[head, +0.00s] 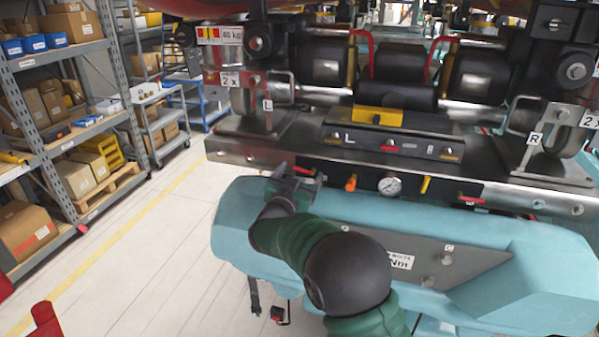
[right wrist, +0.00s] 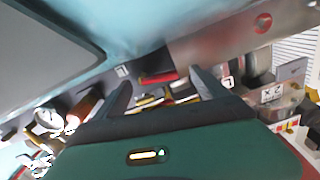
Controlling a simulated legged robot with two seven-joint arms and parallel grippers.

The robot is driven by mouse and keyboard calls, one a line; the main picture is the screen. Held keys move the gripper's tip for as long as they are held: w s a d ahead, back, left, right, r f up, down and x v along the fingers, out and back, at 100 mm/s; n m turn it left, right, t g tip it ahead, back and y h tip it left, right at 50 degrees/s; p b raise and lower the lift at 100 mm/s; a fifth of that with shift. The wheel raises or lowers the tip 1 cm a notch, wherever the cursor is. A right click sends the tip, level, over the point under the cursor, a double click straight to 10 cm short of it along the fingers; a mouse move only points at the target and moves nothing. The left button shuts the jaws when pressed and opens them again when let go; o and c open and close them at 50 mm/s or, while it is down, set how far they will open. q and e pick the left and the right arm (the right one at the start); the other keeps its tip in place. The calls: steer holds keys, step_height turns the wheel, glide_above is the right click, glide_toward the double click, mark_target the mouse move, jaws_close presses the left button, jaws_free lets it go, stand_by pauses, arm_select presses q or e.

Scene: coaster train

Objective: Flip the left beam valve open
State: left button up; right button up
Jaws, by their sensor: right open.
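The left beam valve has a red handle (head: 304,171) under the left part of the dark metal beam (head: 330,158), partly hidden by my gripper in the head view. My right gripper (head: 291,174) is at this valve, under the beam's front edge. In the right wrist view the red handle (right wrist: 158,79) lies across the gap between the two spread fingertips (right wrist: 161,85). The jaws are open, and I cannot tell whether a finger touches the handle. My left gripper is not in view.
Along the beam are an orange fitting (head: 351,183), a pressure gauge (head: 390,186), a yellow fitting (head: 425,184) and another red handle (head: 470,199). A teal body (head: 520,245) lies just below. Shelves (head: 75,140) stand at the left, with clear floor (head: 150,260) between.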

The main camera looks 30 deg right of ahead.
steer(key=shift+w+f, duration=0.1)
steer(key=c, duration=0.4)
steer(key=shift+d, duration=0.1)
steer(key=c, duration=0.9)
steer(key=shift+n+p, duration=0.7)
steer(key=shift+p, duration=0.1)
steer(key=shift+c, duration=0.2)
steer(key=shift+n, duration=0.4)
steer(key=shift+f, duration=0.2)
steer(key=o, duration=1.3)
steer(key=shift+o, duration=0.2)
steer(key=shift+a, duration=0.2)
